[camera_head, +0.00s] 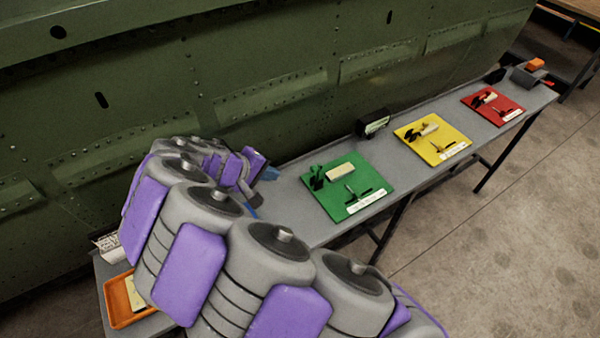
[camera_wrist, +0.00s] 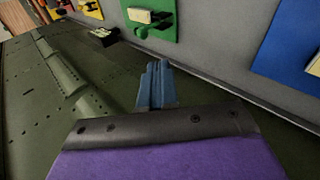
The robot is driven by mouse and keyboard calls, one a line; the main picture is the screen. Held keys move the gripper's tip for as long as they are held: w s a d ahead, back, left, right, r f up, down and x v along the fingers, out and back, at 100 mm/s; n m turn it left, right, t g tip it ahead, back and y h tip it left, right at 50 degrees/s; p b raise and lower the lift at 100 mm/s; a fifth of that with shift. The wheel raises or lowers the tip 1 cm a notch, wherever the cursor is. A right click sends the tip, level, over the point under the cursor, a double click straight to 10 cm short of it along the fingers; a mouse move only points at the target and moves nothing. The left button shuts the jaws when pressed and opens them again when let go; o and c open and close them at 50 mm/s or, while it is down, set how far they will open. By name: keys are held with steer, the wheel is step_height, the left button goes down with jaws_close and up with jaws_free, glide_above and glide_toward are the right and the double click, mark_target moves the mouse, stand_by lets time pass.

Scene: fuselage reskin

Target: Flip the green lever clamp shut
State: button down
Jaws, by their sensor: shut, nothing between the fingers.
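The green board (camera_head: 328,199) lies on the grey bench, with a pale block (camera_head: 341,172) on it. The black lever clamp (camera_head: 316,180) stands at the block's left end; whether its lever is up or down is too small to tell. A dark T-shaped part sits nearer the label. In the head view, my gripper (camera_head: 270,174) is left of the board, partly hidden by my arm.
Yellow (camera_head: 412,137) and red (camera_head: 510,107) boards lie further right along the bench (camera_head: 290,205). A blue board (camera_wrist: 285,45) shows in the wrist view. A dark box (camera_head: 373,123) stands behind. An orange tray (camera_head: 118,300) is at near left. The green fuselage (camera_head: 250,60) borders the bench.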

steer(key=r+b+x, duration=0.1)
steer(key=x, duration=0.6)
steer(key=w+d+r+b+x, duration=0.1)
steer(key=b+x, duration=0.1)
steer(key=x, duration=0.4)
steer(key=shift+w+d+f, duration=0.2)
steer(key=shift+d+f, duration=0.1)
steer(key=shift+d, duration=0.2)
steer(key=shift+a, duration=0.1)
